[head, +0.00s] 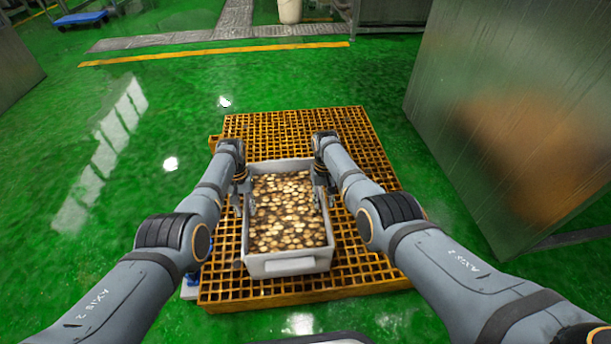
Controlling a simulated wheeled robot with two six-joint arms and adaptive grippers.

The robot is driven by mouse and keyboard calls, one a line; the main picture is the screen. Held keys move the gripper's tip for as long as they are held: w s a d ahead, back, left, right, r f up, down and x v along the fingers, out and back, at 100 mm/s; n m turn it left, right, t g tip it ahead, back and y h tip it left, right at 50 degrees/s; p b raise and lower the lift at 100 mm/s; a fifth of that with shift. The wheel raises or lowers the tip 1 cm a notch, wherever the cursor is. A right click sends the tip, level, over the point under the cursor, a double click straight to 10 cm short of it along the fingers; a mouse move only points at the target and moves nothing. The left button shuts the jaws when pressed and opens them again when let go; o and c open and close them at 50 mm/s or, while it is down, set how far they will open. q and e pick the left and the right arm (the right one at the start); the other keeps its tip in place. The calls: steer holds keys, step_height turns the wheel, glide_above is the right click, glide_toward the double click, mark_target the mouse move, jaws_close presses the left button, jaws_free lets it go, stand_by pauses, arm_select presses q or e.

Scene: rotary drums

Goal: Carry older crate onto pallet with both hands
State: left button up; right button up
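A light grey crate (288,265) filled with small round yellow-brown pieces is in the middle of the head view. It is over the orange grid pallet (365,270); whether it rests on the grid or hangs just above it I cannot tell. My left gripper (244,205) is at the crate's left side wall, near its far half. My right gripper (326,196) is at the right side wall, at about the same depth. The fingertips are small and partly hidden by the wrists and crate walls, so their grip is unclear.
A large metal cabinet (530,110) stands to the right of the pallet. The wet green floor is open on the left. A white bucket (290,11) and a blue cart (80,18) are far back. Another metal box (15,65) is at the far left.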

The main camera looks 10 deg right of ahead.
arm_select(q)
step_height(320, 180, up, 12)
steer(key=w, duration=0.2)
arm_select(e)
step_height(320, 180, up, 12)
steer(key=w, duration=0.1)
steer(key=shift+w, duration=0.4)
arm_select(q)
steer(key=shift+f, duration=0.15)
arm_select(e)
steer(key=shift+f, duration=0.1)
